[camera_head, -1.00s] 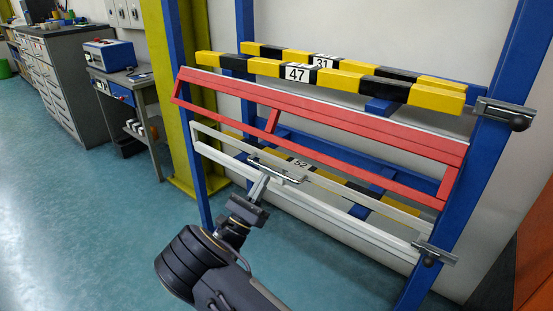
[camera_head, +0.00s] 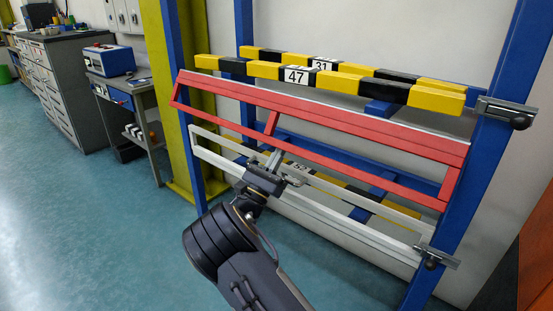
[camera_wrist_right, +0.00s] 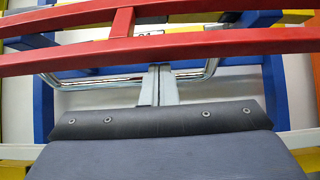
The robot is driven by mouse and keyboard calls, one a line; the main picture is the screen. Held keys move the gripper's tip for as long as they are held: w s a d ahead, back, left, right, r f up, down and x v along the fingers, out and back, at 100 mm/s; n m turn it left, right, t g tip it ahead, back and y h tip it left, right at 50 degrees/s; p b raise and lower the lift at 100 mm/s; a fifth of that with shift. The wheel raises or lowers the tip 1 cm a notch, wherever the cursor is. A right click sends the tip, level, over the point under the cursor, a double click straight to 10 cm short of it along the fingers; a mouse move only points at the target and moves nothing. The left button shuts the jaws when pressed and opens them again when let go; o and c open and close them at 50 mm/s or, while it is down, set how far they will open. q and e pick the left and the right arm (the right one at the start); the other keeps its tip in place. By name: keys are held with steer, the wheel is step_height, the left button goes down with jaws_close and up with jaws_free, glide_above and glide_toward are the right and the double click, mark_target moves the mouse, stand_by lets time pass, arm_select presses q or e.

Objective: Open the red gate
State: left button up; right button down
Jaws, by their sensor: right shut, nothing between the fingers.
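The red gate (camera_head: 330,118) is a long framed panel spanning the blue posts, with a middle upright. Its lower rail (camera_wrist_right: 220,44) crosses the right wrist view. Below it is a white gate (camera_head: 345,225) with a chrome handle (camera_head: 298,180). My right gripper (camera_head: 275,157) is shut and empty, its fingertips just below the red lower rail near the middle upright. In the right wrist view the closed fingers (camera_wrist_right: 158,84) point up in front of the chrome handle (camera_wrist_right: 95,84); I cannot tell whether they touch it or the rail. My left gripper is not in view.
Yellow-black beams (camera_head: 345,82) lie above the red gate. A metal latch (camera_head: 507,112) sits at the upper right, another (camera_head: 436,257) at the lower right. A blue post (camera_head: 455,215) stands at right. A bench (camera_head: 132,105) and open floor (camera_head: 85,225) are at left.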

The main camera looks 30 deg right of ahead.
steer(key=s+a+r+g+y+p, duration=0.3)
steer(key=a+r+y+p, duration=0.5)
steer(key=p, duration=1.6)
steer(key=shift+r+g+y, duration=0.3)
steer(key=shift+r+y, duration=0.1)
steer(key=shift+r, duration=0.55)
steer(key=shift+s+a, duration=0.15)
